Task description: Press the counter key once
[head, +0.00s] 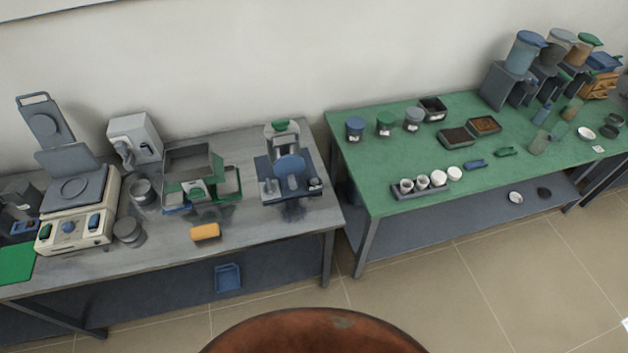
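I cannot pick out the counter key for certain at this distance. A cream machine (76,222) with a raised grey lid stands at the left of the grey table, with blue and dark controls on its front. A dark blue device (289,178) with a round blue disc and a green-capped top stands near that table's right end. A light grey wall-side unit (135,140) stands at the back. Neither of my grippers shows in the head view.
The grey table (250,238) also bears a green and grey box device (193,168) and a yellow block (205,232). The green table (390,150) at the right holds jars, trays, cups and hoppers. A rust-red rounded surface (315,335) fills the bottom middle. Tiled floor (440,280) is open in front.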

